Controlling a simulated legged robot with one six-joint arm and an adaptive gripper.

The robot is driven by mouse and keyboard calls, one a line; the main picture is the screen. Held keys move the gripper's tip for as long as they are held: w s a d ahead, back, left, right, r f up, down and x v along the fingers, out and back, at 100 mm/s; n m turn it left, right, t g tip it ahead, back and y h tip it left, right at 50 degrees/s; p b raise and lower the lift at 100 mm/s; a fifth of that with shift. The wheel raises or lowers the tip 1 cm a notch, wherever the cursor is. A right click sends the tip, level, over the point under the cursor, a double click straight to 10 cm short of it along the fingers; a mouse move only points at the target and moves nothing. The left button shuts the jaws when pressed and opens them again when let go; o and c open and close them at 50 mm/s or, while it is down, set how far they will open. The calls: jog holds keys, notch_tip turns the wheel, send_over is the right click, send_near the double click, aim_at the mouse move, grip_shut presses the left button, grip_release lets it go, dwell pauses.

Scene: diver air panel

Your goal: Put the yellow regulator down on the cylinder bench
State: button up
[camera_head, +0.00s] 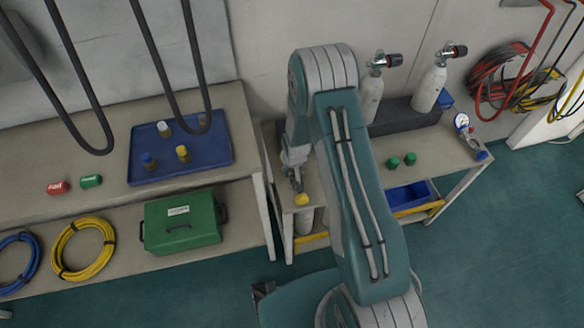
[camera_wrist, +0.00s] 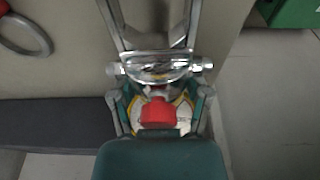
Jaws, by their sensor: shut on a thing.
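My gripper (camera_head: 297,180) is over the left end of the cylinder bench (camera_head: 436,148), left of my teal arm. It is shut on the yellow regulator (camera_head: 302,199), whose yellow end shows below the fingers. In the wrist view my gripper (camera_wrist: 160,112) has its fingers on both sides of the regulator. There the regulator shows a red knob (camera_wrist: 157,113) and a yellow rim. The pale bench top lies behind it, with the bench edge to the right. I cannot tell whether the regulator touches the bench. My arm hides the middle of the bench.
Two grey cylinders (camera_head: 433,83) stand by a dark block (camera_head: 407,119) at the back of the bench. Green caps (camera_head: 393,163) and a gauge (camera_head: 462,122) are to the right. A blue tray (camera_head: 140,166) and green case (camera_head: 181,224) are left, across a narrow gap.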

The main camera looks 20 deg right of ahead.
jog(key=shift+f, duration=0.15)
jog(key=o, duration=1.4)
jog(key=v, duration=1.1)
jog(key=shift+r, duration=0.4)
